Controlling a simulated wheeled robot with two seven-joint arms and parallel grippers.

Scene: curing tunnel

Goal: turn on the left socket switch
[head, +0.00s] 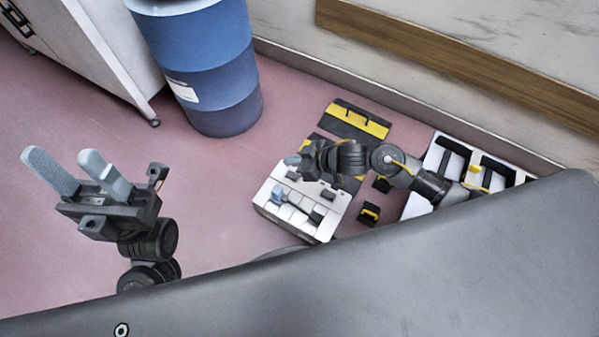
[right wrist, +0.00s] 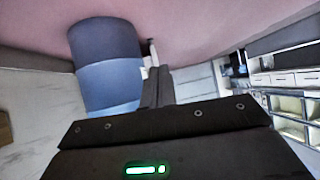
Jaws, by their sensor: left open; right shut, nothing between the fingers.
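I cannot make out a socket or a socket switch in either view. My left gripper (head: 75,168) is at the left of the head view, above the pink floor, with its two pale fingers spread apart and nothing between them. My right gripper (head: 293,160) is at the middle right of the head view, seen over a white case. Its fingers look closed and hold nothing. In the right wrist view the shut dark fingers (right wrist: 157,86) point towards the blue barrel and a pale cabinet front. The fingertips touch nothing that I can see.
A blue barrel (head: 207,65) stands near the wall, beside a white cabinet (head: 92,42). A wooden rail (head: 470,65) runs along the wall. Shelving (right wrist: 290,104) shows at the right wrist view's right.

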